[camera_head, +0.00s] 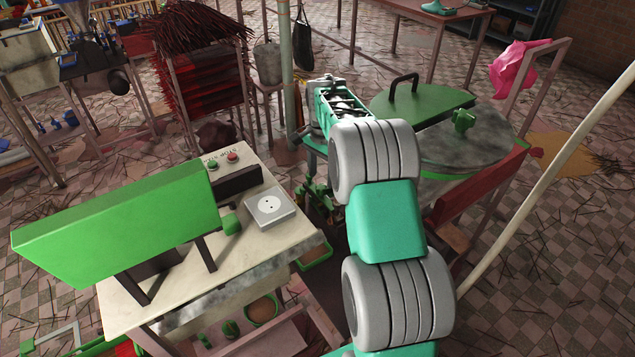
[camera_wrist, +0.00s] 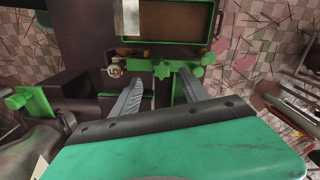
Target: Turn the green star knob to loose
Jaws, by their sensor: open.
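The green star knob (camera_wrist: 162,69) shows in the wrist view on the front of a dark and green machine. My gripper (camera_wrist: 160,76) is open, with one finger on each side of the knob. The knob appears in the gap near the fingertips; I cannot tell whether either finger touches it. I cannot make out the star knob or the fingers in the head view, where the outer end of my arm is beyond the grey-and-green links.
In the head view, a table (camera_head: 150,310) with a green panel (camera_head: 120,225) stands left of my arm. A round drum (camera_head: 470,150) stands to the right.

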